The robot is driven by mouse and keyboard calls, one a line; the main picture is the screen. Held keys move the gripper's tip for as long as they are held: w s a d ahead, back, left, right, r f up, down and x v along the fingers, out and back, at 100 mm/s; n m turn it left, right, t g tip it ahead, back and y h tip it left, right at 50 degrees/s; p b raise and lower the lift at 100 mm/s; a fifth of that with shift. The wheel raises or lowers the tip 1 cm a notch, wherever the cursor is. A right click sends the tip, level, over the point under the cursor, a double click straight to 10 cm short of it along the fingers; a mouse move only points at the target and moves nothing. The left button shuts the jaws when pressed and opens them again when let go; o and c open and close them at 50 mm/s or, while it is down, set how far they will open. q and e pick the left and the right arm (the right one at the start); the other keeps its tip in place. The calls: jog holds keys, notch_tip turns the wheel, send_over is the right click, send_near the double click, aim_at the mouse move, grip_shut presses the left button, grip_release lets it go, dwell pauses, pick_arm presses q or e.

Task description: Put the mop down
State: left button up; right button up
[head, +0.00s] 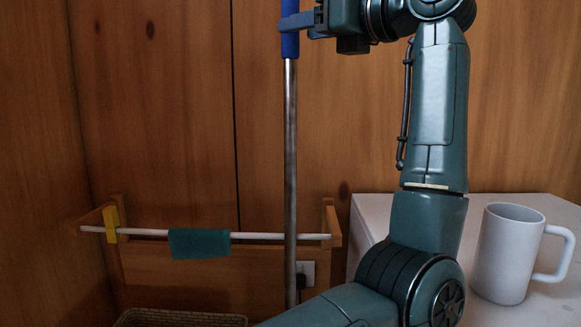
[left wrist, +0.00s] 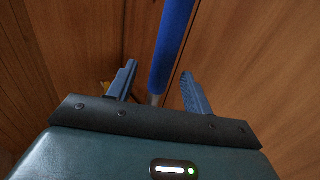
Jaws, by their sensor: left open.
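The mop stands upright in the head view, with a blue grip (head: 290,45) at the top and a metal pole (head: 290,150) running down. Its lower end is out of view. My left gripper (head: 294,22) is at the blue grip near the top of the picture. In the left wrist view the two fingers of my left gripper (left wrist: 158,72) stand apart, one on each side of the blue grip (left wrist: 173,40). Neither finger visibly presses on it. My right gripper is not in view.
A wooden rack (head: 215,263) with a white rod holds a teal cloth (head: 199,244) and a yellow item (head: 110,224). A wicker basket (head: 180,318) is below. A wall socket (head: 307,272) is behind the pole. A white mug (head: 500,255) stands on a white surface (head: 375,215) at right.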

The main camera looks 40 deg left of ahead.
aim_at(290, 59)
pick_arm(q)
jog(key=a, duration=0.3)
jog(key=a+p, duration=0.1)
jog(key=shift+w+a+f, duration=0.1)
jog(key=shift+w+a, duration=0.15)
jog(key=shift+d, duration=0.15)
jog(key=shift+c, duration=0.8)
grip_shut()
